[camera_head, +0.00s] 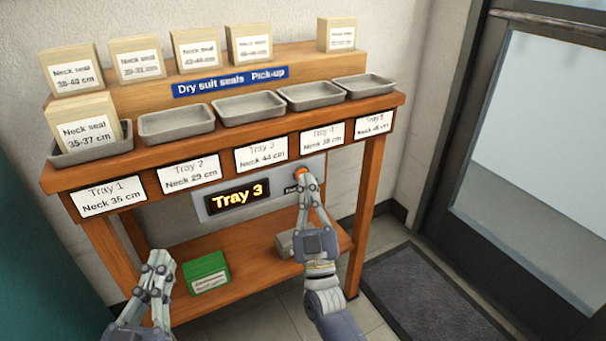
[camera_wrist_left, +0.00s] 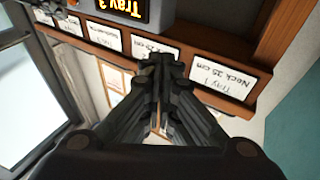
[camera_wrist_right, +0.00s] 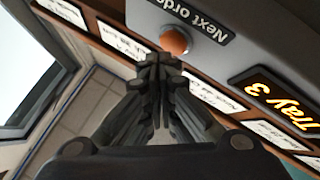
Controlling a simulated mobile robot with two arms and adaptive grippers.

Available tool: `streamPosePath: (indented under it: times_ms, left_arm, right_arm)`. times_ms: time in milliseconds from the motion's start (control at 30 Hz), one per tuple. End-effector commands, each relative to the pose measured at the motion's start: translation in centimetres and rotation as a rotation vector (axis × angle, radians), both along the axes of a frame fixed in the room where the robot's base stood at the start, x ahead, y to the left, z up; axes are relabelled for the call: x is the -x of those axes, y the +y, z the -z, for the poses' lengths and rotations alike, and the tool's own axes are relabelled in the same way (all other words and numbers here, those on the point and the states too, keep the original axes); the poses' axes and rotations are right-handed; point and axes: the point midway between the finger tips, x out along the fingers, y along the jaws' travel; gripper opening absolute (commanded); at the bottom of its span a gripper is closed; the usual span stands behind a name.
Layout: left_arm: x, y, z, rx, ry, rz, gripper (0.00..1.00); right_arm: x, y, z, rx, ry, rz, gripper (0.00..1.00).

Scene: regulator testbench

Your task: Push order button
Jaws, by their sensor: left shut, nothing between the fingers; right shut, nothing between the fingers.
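The order button is an orange-red round button (camera_wrist_right: 174,40) on a grey panel (camera_wrist_right: 205,22) marked "Next orde..." in the right wrist view. In the head view the button (camera_head: 301,173) shows just above my right fingertips. My right gripper (camera_wrist_right: 160,62) is shut and empty, its tips just short of or at the button; I cannot tell whether they touch. It also shows in the head view (camera_head: 306,184). The display (camera_head: 237,196) beside the button reads "Tray 3". My left gripper (camera_head: 160,265) is shut and empty, in front of the bench's left side, and also shows in the left wrist view (camera_wrist_left: 160,62).
A wooden bench holds several grey trays (camera_head: 248,107). A neck seal box (camera_head: 85,128) stands in the leftmost tray, and more boxes (camera_head: 136,59) stand on the upper shelf. A green box (camera_head: 206,273) lies on the lower shelf. A door (camera_head: 530,140) and mat (camera_head: 430,295) are at right.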

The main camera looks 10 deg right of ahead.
Motion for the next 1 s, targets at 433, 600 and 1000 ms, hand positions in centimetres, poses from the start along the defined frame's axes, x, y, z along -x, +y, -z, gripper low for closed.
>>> streamPosePath:
  times_ms: [433, 600, 1000]
  left_arm:
    - [-0.3, 0.0, 1.5, -0.023, 0.087, -0.002, 0.0]
    - [-0.3, 0.1, 1.5, -0.023, 0.085, -0.002, 0.0]
    - [-0.3, 0.4, 4.5, -0.063, 0.232, -0.009, 0.0]
  right_arm:
    - [0.5, -0.1, -0.1, 0.001, -0.001, 0.0, 0.0]
    - [0.5, -0.1, 0.0, 0.0, -0.001, 0.0, 0.0]
    - [1.5, -0.4, -0.1, 0.001, 0.0, 0.0, 0.0]
